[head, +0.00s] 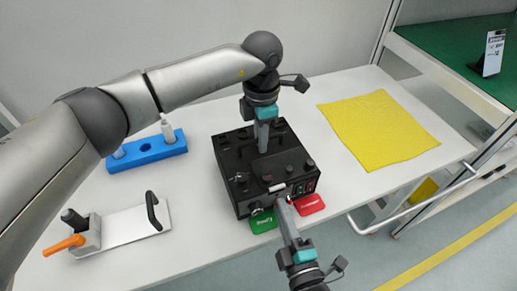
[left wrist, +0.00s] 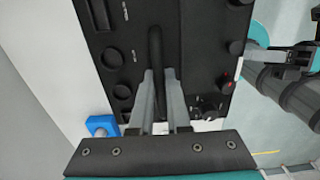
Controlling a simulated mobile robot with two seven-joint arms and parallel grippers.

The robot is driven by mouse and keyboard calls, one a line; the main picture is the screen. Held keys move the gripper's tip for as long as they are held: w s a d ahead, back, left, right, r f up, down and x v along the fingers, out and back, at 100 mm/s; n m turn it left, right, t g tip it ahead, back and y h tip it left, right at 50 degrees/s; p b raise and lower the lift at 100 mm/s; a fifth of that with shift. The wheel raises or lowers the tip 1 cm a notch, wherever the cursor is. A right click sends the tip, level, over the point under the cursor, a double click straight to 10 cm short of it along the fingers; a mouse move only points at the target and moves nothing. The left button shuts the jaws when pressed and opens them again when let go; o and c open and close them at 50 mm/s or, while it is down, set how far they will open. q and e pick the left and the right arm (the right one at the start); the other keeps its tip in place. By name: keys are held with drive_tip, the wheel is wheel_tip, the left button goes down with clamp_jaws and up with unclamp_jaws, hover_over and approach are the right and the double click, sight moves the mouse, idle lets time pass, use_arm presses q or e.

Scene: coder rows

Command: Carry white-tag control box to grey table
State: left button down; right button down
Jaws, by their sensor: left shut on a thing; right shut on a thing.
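The black control box (head: 236,163) sits over the middle of a pale grey-white table (head: 320,100), near its front edge; a small pale tag (head: 267,178) shows on it. My left gripper (head: 263,145) comes down from above, shut on the box's far part. In the left wrist view its fingers (left wrist: 160,85) close around a black bar handle (left wrist: 155,50) on the box (left wrist: 190,40). My right gripper (head: 284,203) is shut on the box's near side; its exact grip is partly hidden. I cannot tell whether the box touches the table.
Green (head: 264,222) and red (head: 310,204) labels lie by the box's near side. A blue block with holes (head: 150,149) and a white plate fixture with orange handle (head: 135,222) stand left. A yellow cloth (head: 378,130) lies right. A green-topped bench (head: 455,45) with a sign stands far right.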

use_arm(q)
drive_tip(key=shift+w+d+f+b, duration=0.1)
drive_tip(key=shift+f+b, duration=0.3)
drive_tip(key=shift+b, duration=0.05)
use_arm(e)
drive_tip(key=shift+f, duration=0.5)
use_arm(q)
drive_tip(key=c, duration=1.3)
unclamp_jaws()
use_arm(e)
drive_tip(key=c, duration=1.2)
unclamp_jaws()
drive_tip(key=shift+f, duration=0.1)
drive_tip(key=shift+c, duration=0.2)
use_arm(q)
drive_tip(key=o, duration=0.4)
use_arm(e)
drive_tip(key=o, duration=0.4)
drive_tip(key=shift+s+d, duration=0.15)
drive_tip(key=shift+s, duration=0.4)
use_arm(q)
wheel_tip(320, 180, up, 12)
drive_tip(key=shift+f, duration=0.1)
use_arm(e)
drive_tip(key=v, duration=1.1)
